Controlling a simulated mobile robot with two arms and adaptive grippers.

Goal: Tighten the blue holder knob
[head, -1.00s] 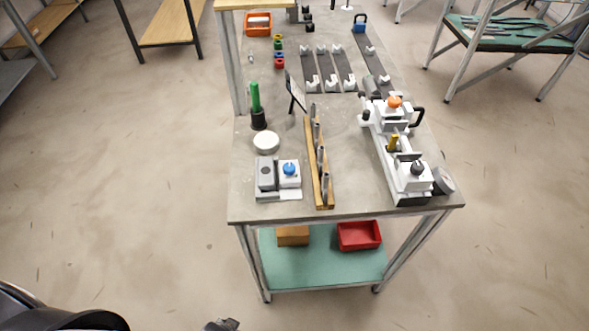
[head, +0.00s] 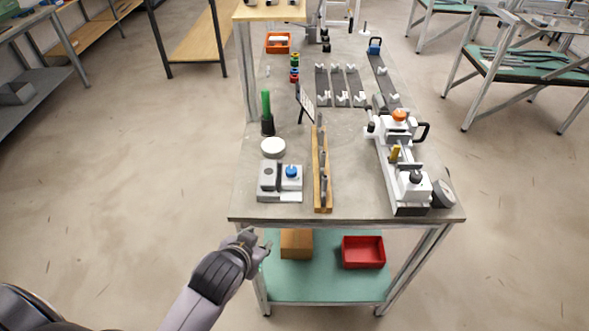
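The blue knob (head: 291,171) sits on top of a small grey and white holder block (head: 268,193) near the front left of the workbench. My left gripper (head: 264,246) is in front of the bench's front edge, below and to the left of the holder. It is apart from the knob, and its small fingers look spread and empty. My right gripper is not in view.
A white round lid (head: 273,147) and a green-handled tool in a dark cup (head: 266,113) stand behind the holder. A wooden rack (head: 322,180) is close on its right, with a white clamp fixture (head: 410,183) farther right. A red bin (head: 363,252) is on the lower shelf.

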